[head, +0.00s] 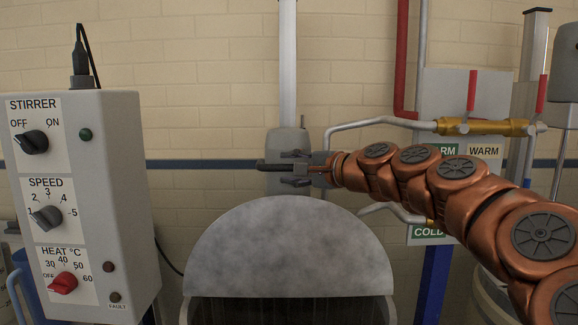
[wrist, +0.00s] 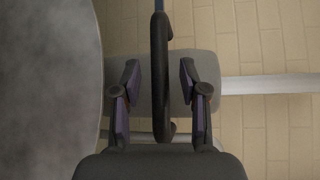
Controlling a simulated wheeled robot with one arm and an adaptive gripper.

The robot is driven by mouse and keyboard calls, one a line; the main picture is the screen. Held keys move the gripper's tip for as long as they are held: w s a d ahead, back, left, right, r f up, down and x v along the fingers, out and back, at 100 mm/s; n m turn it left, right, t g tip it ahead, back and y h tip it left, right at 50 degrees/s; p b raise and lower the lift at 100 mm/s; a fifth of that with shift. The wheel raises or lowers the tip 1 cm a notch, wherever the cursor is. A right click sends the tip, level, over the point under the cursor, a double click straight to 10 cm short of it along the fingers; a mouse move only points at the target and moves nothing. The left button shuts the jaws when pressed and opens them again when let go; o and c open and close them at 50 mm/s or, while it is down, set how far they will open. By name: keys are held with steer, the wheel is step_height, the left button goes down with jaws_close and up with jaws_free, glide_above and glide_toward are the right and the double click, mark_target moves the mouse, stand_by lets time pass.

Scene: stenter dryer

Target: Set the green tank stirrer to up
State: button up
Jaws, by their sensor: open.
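A grey block (head: 288,147) sits on a white upright column (head: 288,60) behind the tank with the grey half-round panel (head: 290,250). A dark bar-like handle (head: 270,167) sticks out leftward at the block. My gripper (head: 295,168) is in front of the block, with one finger above the bar and one below. In the wrist view my gripper (wrist: 160,95) is open, and the dark handle (wrist: 160,70) with a hooked end passes between the fingers, with gaps on both sides. The grey block shows behind it. No green tank is visible; the stirrer's lower parts are hidden.
A grey control box (head: 110,200) with STIRRER, SPEED and HEAT knobs stands at left. Red-handled brass valves (head: 480,127) and pipes are at right, behind my arm. The grey panel's top edge lies just below my gripper. A tiled wall is behind.

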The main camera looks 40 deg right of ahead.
steer(key=shift+w+a+f, duration=0.1)
steer(key=shift+w, duration=0.4)
jaws_close()
stand_by(0.4)
